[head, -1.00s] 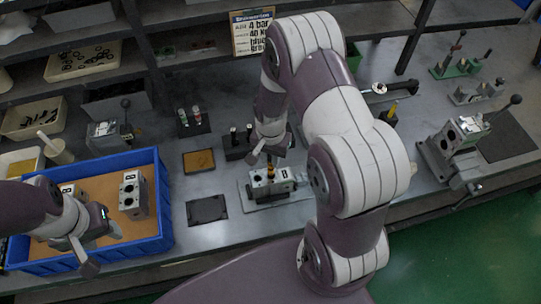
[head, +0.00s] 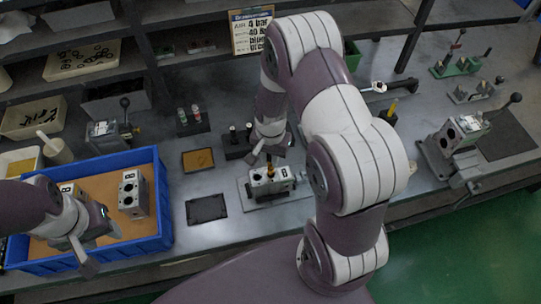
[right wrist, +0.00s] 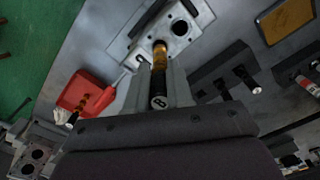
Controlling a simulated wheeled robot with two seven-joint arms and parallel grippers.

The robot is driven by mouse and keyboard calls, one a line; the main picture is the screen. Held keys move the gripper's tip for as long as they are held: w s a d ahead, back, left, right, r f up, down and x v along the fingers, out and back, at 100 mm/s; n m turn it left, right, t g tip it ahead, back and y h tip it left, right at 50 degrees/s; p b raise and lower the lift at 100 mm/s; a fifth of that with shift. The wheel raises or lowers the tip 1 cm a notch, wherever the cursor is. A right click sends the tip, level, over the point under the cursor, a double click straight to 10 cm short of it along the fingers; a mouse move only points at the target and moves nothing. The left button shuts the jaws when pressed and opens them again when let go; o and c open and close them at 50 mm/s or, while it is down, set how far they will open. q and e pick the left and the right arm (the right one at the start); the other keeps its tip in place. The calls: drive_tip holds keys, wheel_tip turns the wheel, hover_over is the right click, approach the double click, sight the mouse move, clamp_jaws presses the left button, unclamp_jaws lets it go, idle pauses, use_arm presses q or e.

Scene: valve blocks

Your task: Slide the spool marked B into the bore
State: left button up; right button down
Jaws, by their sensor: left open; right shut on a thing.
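My right gripper (head: 268,156) is shut on a spool (right wrist: 160,68) with an amber body and a dark end cap marked with what looks like a B. The grey valve block (head: 270,181) stands on a plate below it; it also shows in the right wrist view (right wrist: 192,14), with one open bore beside the spool. The spool points down at the block, its amber tip at or just over a bore. I cannot tell how far it is in. My left gripper (head: 101,246) is open and empty over the blue bin.
The blue bin (head: 166,212) holds grey blocks (head: 132,195). A dark rack (head: 236,149) with spools stands close behind my right gripper. A black pad (head: 207,209) and an amber tray (head: 198,160) lie left of the block. A clamped valve block (head: 458,137) stands at right.

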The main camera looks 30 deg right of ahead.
sight(270, 169)
drive_tip(key=shift+f+b, duration=2.4)
drive_tip(key=shift+f, duration=1)
drive_tip(key=c, duration=0.9)
unclamp_jaws()
drive_tip(key=shift+r, duration=0.1)
wheel_tip(270, 169, up, 13)
drive_tip(key=shift+f+b, duration=0.2)
drive_tip(key=shift+b, duration=0.55)
